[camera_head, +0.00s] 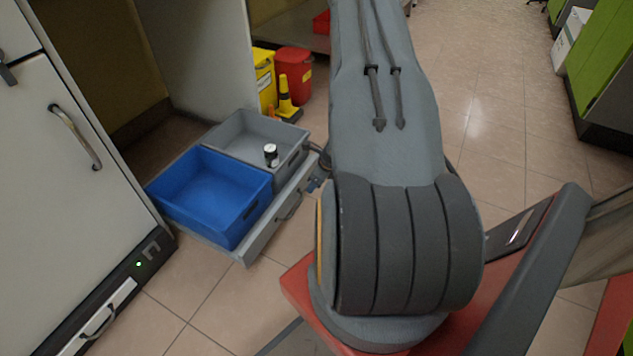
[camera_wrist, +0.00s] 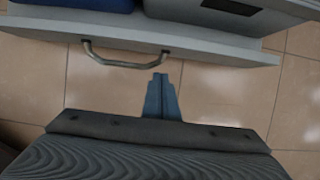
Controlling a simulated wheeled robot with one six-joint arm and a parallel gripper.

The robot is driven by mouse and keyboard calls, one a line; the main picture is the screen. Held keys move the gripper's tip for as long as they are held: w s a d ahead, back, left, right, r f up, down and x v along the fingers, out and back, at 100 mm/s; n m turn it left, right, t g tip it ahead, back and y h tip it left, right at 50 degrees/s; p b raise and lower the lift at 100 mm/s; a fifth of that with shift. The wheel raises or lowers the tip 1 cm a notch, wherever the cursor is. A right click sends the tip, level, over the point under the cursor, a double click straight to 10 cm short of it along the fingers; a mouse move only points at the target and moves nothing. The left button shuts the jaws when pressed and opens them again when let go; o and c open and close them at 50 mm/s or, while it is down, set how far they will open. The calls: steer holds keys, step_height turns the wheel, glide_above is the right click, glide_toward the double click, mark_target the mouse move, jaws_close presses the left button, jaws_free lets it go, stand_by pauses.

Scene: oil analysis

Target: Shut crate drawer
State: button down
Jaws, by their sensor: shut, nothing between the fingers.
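The crate drawer (camera_head: 270,222) is pulled out low from under the cabinet, near the floor, in the head view. It bears a blue crate (camera_head: 212,192) and a grey crate (camera_head: 252,133). Its front panel with a metal bar handle (camera_wrist: 125,62) shows across the top of the wrist view. I cannot tell whether the tips touch the panel. In the head view my arm hides most of the gripper; a bit of blue shows beside the drawer front.
A small dark bottle with a white cap (camera_head: 270,155) stands in the grey crate. A white cabinet (camera_head: 60,150) is at the left. Yellow (camera_head: 265,80) and red bins (camera_head: 294,72) stand behind the drawer. Tiled floor (camera_head: 500,110) is open at the right.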

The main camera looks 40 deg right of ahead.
mark_target(297, 190)
steer(key=shift+w+a+b, duration=0.15)
steer(key=shift+w+a, duration=0.1)
steer(key=shift+w, duration=0.4)
steer(key=shift+w+a+b, duration=0.15)
steer(key=shift+w+a, duration=0.05)
steer(key=shift+w, duration=0.4)
steer(key=shift+w+a+b, duration=0.15)
steer(key=shift+w+a, duration=0.1)
steer(key=shift+w, duration=0.4)
steer(key=shift+w, duration=0.1)
